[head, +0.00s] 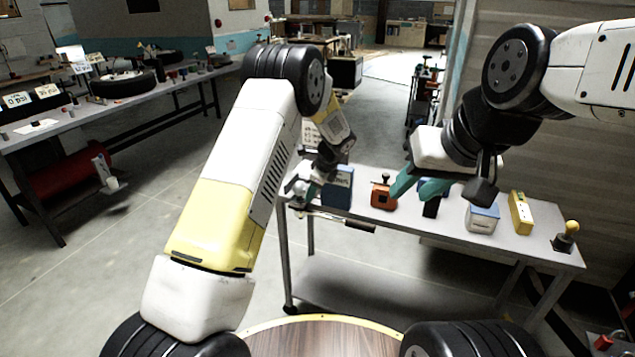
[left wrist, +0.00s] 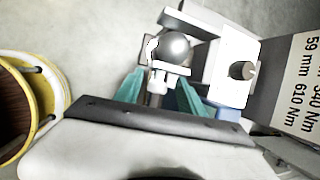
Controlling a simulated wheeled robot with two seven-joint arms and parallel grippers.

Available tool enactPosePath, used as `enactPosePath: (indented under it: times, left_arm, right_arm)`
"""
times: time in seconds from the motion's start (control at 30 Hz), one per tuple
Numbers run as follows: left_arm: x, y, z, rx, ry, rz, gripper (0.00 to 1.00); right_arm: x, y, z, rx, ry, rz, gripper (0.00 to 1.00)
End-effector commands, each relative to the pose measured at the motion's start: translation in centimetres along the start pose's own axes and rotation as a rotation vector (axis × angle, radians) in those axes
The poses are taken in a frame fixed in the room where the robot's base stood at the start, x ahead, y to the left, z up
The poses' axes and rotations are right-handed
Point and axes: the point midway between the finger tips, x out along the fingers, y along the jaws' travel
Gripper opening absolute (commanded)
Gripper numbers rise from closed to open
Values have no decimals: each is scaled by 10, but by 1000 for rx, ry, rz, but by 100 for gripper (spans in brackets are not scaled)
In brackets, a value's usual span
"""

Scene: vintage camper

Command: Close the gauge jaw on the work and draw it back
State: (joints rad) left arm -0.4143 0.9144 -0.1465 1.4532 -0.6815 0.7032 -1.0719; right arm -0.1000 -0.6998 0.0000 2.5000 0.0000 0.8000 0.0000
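In the head view my left gripper (head: 312,188) is at the left end of the grey table, mostly hidden by its own arm, beside a blue box (head: 338,190). In the left wrist view its teal fingers (left wrist: 158,90) stand apart, one on each side of a white stem (left wrist: 157,84) with a grey ball (left wrist: 172,47) just beyond. Whether they touch the stem I cannot tell.
The orange box (head: 382,196), a blue-and-white box (head: 482,218), a yellow box (head: 521,212) and a yellow-knobbed stand (head: 567,236) are on the table (head: 440,222). A labelled dark panel (left wrist: 292,85) is close on the right in the wrist view. Another bench (head: 75,128) is far left; floor between is clear.

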Motion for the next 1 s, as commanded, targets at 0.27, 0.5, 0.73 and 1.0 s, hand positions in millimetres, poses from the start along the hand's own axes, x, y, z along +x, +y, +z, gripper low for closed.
enactPosePath:
  times: [0.27, 0.5, 0.73, 1.0]
  left_arm:
    - [1, 2, 4, -5, -5, 6, 48]
    - [-32, 0, 2, -5, -2, 0, 48]
    - [-68, 0, 1, -2, -1, 0, 48]
    - [-78, 0, 0, -1, 0, 1, 48]
  right_arm:
    - [0, 0, 0, 0, 0, 0, 36]
    - [0, 0, 0, 0, 0, 0, 36]
    - [0, 0, 0, 0, 0, 0, 36]
    - [0, 0, 0, 0, 0, 0, 36]
